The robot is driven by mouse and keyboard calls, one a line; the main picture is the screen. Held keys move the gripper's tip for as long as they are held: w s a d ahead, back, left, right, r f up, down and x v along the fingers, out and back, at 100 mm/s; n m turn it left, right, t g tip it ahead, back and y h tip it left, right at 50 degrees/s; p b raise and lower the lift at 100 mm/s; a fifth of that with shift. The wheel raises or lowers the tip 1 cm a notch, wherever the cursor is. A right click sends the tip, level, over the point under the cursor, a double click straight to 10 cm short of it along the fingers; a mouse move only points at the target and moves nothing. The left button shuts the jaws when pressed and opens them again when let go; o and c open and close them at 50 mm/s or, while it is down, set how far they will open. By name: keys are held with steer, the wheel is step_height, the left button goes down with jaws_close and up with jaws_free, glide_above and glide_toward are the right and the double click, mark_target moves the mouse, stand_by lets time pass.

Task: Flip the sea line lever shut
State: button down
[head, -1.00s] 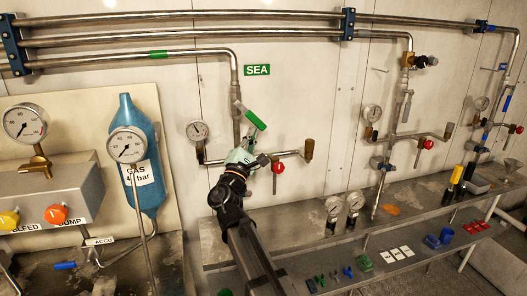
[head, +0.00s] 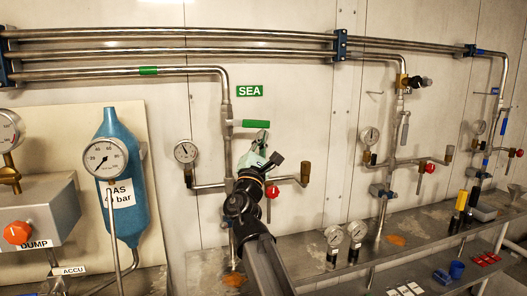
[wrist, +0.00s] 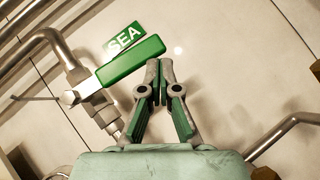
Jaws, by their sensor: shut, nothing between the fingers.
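The sea line lever has a green handle (head: 255,124) that points straight out to the right from the vertical steel pipe, level, below the green SEA sign (head: 249,91). In the wrist view the green handle (wrist: 130,62) runs from its metal pivot at left up to the fingertips, with the SEA sign (wrist: 124,39) behind it. My gripper (wrist: 160,66) is shut and empty, its tips at the handle's free end on its lower side. I cannot tell whether they touch. In the head view my gripper (head: 264,139) is just below the handle, partly hidden by my own wrist.
A gauge (head: 186,152) stands left of the pipe, and a red valve knob (head: 272,191) is on the side branch behind my wrist. A blue gas bottle (head: 122,180) is at left. The wall right of the handle is clear up to the neighbouring line.

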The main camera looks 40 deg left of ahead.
steer(key=shift+w+d+r, duration=0.1)
steer(key=shift+w+r, duration=0.15)
steer(key=shift+r, duration=0.45)
steer(key=s+d+f+b, duration=0.4)
steer(key=d+f+b, duration=0.1)
steer(key=f, duration=0.2)
steer(key=shift+s+d+f+b, duration=0.15)
steer(key=shift+d+b, duration=0.2)
steer(key=shift+b, duration=0.05)
stand_by(0.4)
